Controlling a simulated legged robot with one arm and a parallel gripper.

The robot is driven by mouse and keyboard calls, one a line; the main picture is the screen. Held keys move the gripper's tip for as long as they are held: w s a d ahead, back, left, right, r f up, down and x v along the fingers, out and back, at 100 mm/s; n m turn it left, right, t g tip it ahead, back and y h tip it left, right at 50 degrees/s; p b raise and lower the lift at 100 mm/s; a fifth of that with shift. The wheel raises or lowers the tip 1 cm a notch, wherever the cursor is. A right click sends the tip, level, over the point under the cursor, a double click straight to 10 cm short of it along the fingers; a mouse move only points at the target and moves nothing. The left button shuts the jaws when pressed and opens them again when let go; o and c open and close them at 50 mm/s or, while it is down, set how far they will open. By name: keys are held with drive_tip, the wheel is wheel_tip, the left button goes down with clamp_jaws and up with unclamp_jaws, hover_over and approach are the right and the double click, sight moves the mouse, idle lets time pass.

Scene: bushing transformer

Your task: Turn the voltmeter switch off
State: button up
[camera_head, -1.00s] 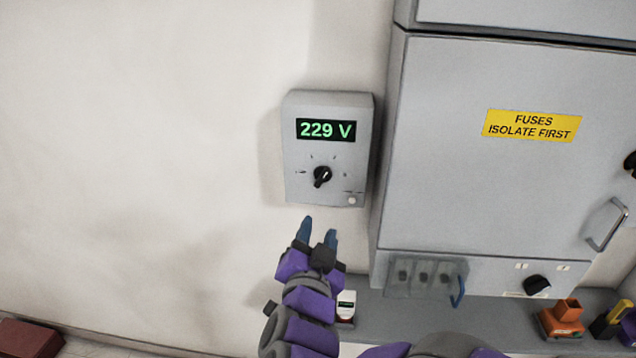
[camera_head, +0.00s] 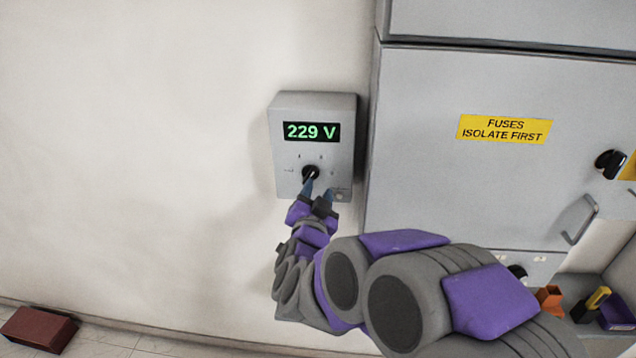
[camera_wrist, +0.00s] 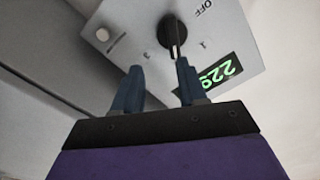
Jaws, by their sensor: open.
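The voltmeter (camera_head: 314,145) is a grey box on the wall, its green display reading 229 V. Its black rotary switch (camera_head: 310,173) sits below the display; it also shows in the wrist view (camera_wrist: 171,33), where the OFF mark and some number marks are visible around it. My gripper (camera_head: 318,188) is open just below the switch. In the wrist view, one blue finger of my gripper (camera_wrist: 158,72) is close to the switch's pointer end and the other is off to the left. I cannot tell whether that finger touches the switch.
A large grey cabinet (camera_head: 460,190) with a yellow fuse warning label (camera_head: 504,129) stands right of the voltmeter. It has a handle (camera_head: 579,219) and a black knob (camera_head: 610,163). Orange and yellow items lie on the shelf at lower right. The wall to the left is bare.

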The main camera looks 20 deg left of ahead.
sight(307, 178)
drive_tip(key=w+a, duration=0.1)
drive_tip(key=a, duration=0.1)
drive_tip(key=w+a, duration=0.1)
drive_tip(key=a, duration=0.1)
drive_tip(key=w+a+f, duration=0.1)
drive_tip(key=a, duration=0.1)
drive_tip(key=shift+w, duration=0.4)
drive_tip(key=d, duration=0.4)
drive_tip(key=shift+w+r, duration=0.1)
drive_tip(key=shift+r, duration=0.3)
drive_tip(key=shift+c, duration=0.3)
drive_tip(key=shift+a+f, duration=0.15)
drive_tip(key=shift+a, duration=0.2)
drive_tip(key=shift+c, duration=1.4)
drive_tip(key=shift+a+f, duration=0.25)
drive_tip(key=shift+a, duration=0.65)
drive_tip(key=c, duration=0.3)
drive_tip(key=shift+a, duration=0.1)
clamp_jaws()
drive_tip(key=shift+w+d+r, duration=0.15)
drive_tip(key=shift+d+r, duration=0.1)
